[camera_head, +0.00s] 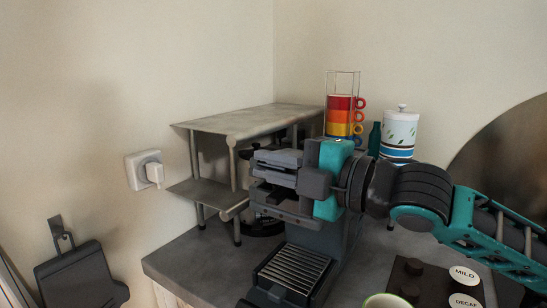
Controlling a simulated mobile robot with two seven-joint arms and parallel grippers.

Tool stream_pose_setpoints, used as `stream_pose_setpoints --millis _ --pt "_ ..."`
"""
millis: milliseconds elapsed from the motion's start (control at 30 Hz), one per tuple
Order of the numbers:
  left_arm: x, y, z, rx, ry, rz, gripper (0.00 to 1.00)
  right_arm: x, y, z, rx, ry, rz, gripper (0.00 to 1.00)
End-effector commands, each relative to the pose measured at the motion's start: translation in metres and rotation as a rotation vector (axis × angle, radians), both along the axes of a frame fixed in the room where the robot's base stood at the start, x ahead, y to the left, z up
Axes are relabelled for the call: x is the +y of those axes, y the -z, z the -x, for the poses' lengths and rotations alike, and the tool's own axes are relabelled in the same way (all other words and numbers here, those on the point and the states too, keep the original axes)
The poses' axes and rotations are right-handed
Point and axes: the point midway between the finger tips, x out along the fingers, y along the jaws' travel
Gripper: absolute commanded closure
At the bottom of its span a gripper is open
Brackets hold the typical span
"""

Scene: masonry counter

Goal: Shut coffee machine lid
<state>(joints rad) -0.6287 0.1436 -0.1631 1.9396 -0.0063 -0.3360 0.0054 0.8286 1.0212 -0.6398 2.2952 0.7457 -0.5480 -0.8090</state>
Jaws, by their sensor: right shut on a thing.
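The dark grey coffee machine (335,234) stands on the counter in the head view, its slatted drip tray (292,268) facing forward. My right gripper (305,168), teal and grey, reaches in from the right at the machine's head. It is shut on a part of the machine's upper section. The gripper covers much of that section, so I cannot tell exactly where its fingertips touch or how far the lid is tilted. My left gripper is not in view.
A grey two-level shelf (238,122) stands close behind and left of the machine. Stacked coloured mugs (339,115) and a white canister (399,130) are behind. A dark board with MILD and DECAF labels (440,284) and a green-rimmed cup (387,301) are at front right.

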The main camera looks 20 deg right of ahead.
Motion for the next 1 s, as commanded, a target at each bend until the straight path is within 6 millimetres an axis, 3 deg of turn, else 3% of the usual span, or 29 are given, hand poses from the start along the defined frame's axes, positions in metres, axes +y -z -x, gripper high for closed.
stream_pose_setpoints --millis 367,400,633,1000 --pt "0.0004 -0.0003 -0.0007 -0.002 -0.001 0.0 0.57 -0.0005 0.0007 -0.0005 -0.004 0.002 0.005 1.0" --pt "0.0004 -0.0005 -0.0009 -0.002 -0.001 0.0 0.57 -0.0005 0.0007 -0.0005 -0.004 0.002 0.005 0.85" --pt "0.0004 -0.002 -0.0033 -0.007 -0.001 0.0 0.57 -0.0005 0.0006 -0.0004 -0.003 0.002 0.004 0.65" --pt "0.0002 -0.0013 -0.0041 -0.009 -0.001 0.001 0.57 -0.0057 0.001 0.0042 -0.004 0.004 0.006 0.65"
